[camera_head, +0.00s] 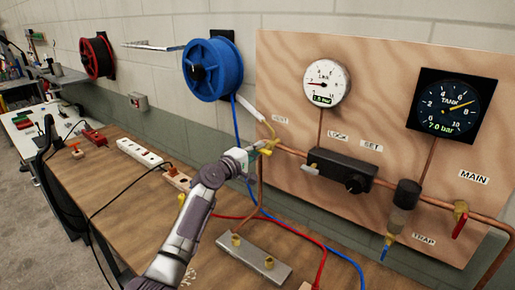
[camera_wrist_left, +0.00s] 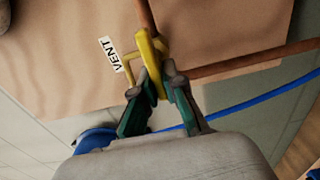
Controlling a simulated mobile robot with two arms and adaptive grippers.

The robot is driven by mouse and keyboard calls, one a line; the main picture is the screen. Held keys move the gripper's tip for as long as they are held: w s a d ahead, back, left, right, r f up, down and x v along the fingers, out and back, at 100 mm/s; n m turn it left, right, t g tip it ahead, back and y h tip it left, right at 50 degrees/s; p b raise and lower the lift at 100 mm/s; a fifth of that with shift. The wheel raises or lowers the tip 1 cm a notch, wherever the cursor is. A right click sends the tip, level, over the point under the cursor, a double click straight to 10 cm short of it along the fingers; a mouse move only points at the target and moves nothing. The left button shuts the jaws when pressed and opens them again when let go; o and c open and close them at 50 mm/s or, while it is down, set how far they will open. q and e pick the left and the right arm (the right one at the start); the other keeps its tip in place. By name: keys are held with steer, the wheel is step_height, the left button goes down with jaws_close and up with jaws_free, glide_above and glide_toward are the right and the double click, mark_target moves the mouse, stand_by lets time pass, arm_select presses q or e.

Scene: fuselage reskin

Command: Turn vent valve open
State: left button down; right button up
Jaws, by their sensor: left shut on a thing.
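The vent valve's yellow handle (camera_head: 270,144) is at the left end of the copper pipe on the wooden panel, below the VENT label (camera_head: 279,120). My left gripper (camera_head: 258,151) reaches it from the lower left. In the left wrist view the two dark green fingers (camera_wrist_left: 161,82) are closed on the yellow handle (camera_wrist_left: 149,48), one on each side. The VENT label (camera_wrist_left: 110,54) is just left of it. The fingers partly hide the handle and valve body. My right gripper is not in view.
The panel (camera_head: 400,65) carries a line gauge (camera_head: 326,84), a tank gauge (camera_head: 451,108) reading 7.0 bar, a black regulator (camera_head: 340,171) and a red MAIN handle (camera_head: 460,225). A blue hose (camera_head: 239,125) hangs close by. A metal block (camera_head: 253,257) sits on the bench below.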

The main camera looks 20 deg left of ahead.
arm_select(q)
steer(key=shift+d+f, duration=0.15)
steer(key=shift+f, duration=0.2)
steer(key=c, duration=1.3)
jaws_free()
steer(key=shift+o, duration=0.3)
steer(key=shift+r, duration=0.25)
steer(key=shift+s, duration=0.1)
steer(key=v, duration=1.2)
